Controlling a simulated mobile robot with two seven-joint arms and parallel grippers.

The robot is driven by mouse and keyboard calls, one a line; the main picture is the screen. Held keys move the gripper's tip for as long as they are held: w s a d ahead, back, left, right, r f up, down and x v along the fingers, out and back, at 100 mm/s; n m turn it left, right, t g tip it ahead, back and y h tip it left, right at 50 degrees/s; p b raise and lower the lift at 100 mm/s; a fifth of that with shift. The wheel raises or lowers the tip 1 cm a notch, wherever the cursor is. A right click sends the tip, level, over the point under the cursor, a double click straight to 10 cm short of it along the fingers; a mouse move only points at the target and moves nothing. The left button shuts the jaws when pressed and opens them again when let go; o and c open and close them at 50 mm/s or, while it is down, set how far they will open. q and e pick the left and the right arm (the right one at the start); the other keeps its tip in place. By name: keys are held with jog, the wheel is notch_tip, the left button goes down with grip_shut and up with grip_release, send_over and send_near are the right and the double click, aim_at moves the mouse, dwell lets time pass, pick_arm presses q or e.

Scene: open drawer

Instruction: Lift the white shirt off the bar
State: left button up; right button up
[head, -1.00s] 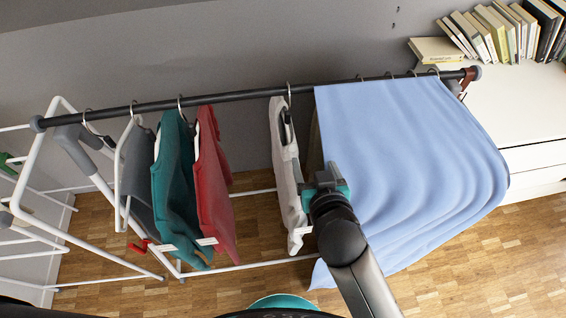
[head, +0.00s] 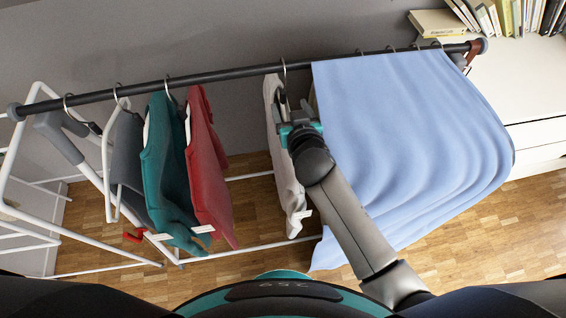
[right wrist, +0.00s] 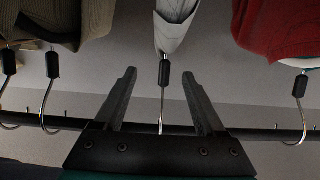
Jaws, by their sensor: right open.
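The white shirt (head: 288,195) hangs on a hanger from the dark bar (head: 222,77) in the head view, left of the blue cloth. The hanger's hook (head: 284,70) rests over the bar. My right gripper (head: 295,112) is at the shirt's top, just below the bar, and hides part of the hanger. In the right wrist view, where the picture looks upside down, the gripper (right wrist: 160,74) is open. Its fingers stand on either side of the hanger's black neck (right wrist: 164,73) and hook, apart from them. The white shirt (right wrist: 174,30) shows beyond the fingertips. My left gripper is out of view.
A red garment (head: 208,165), a teal one (head: 168,170) and a grey one (head: 128,160) hang left of the white shirt, across a gap. The blue cloth (head: 410,150) hangs close on the right. A white frame (head: 20,165) stands at the left.

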aim_at(284, 101)
jog(key=x, duration=0.2)
jog(key=b+x, duration=0.1)
jog(key=x, duration=0.1)
jog(key=shift+a+f+b, duration=0.15)
jog(key=shift+a+b, duration=0.15)
jog(key=shift+a, duration=0.15)
jog(key=shift+w+f, duration=0.2)
jog(key=shift+w, duration=0.35)
grip_shut()
jog(key=shift+r, duration=0.1)
dwell(0.6)
